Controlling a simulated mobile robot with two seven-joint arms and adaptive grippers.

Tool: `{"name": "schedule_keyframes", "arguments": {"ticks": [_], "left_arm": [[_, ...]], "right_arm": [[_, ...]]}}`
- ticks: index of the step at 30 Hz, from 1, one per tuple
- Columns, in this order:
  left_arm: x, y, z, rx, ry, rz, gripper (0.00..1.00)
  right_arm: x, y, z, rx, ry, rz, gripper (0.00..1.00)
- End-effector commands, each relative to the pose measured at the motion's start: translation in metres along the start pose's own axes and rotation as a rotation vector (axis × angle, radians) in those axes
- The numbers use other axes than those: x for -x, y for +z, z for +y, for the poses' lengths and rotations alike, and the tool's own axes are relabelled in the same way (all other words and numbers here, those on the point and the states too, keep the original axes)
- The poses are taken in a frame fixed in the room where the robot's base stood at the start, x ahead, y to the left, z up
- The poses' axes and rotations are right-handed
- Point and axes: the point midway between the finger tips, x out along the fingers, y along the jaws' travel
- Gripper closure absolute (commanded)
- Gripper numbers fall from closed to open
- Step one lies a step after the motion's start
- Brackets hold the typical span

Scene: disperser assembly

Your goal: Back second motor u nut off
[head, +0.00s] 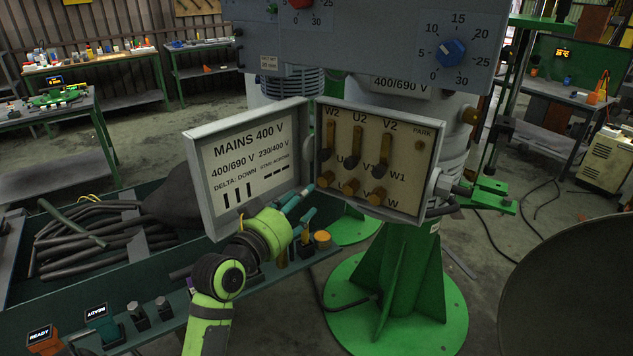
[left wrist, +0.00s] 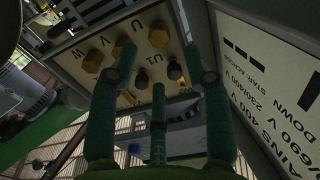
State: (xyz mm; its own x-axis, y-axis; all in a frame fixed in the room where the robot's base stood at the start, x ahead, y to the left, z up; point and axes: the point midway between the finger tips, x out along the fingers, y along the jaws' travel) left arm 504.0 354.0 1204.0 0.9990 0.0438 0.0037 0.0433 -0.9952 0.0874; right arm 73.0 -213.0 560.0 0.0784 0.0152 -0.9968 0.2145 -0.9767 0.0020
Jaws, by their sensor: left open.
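The open terminal box (head: 433,150) hangs on the motor in the head view, with upper posts and a lower row of brass nuts. The U nut (head: 326,180) is the leftmost of that lower row; its own letter is hidden in the head view. In the left wrist view the U nut (left wrist: 159,36) shows beyond my fingers. My left gripper (head: 302,206) is below and left of the U nut, with its teal fingers spread, apart from it and empty. The fingers (left wrist: 160,68) point towards the terminal board in the left wrist view. My right gripper is not in view.
The box's open lid (head: 247,135), marked MAINS 400 V, stands left, close above my left arm. A green trough (head: 90,262) with dark hoses lies left. A rail with several small parts runs below. The green motor stand (head: 405,265) is below the box.

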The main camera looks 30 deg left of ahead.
Motion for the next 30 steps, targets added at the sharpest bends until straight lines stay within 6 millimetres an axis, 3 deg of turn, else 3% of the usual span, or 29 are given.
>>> {"name": "schedule_keyframes", "arguments": {"ticks": [6, 12, 23, 27, 30], "left_arm": [[-0.035, -0.003, 0.001, 0.005, 0.001, 0.000, 0.51], [-0.057, -0.001, 0.001, 0.004, 0.000, -0.001, 0.51], [-0.063, 0.002, 0.001, 0.001, 0.001, -0.002, 0.51], [-0.063, 0.002, 0.001, 0.001, 0.000, -0.002, 1.00], [-0.063, 0.003, 0.000, 0.001, 0.000, -0.004, 1.00]], "right_arm": [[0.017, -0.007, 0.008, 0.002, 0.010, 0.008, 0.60], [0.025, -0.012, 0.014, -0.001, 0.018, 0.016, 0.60], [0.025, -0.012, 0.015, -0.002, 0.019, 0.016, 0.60], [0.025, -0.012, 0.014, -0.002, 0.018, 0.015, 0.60], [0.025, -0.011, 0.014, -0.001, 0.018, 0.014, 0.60]]}}
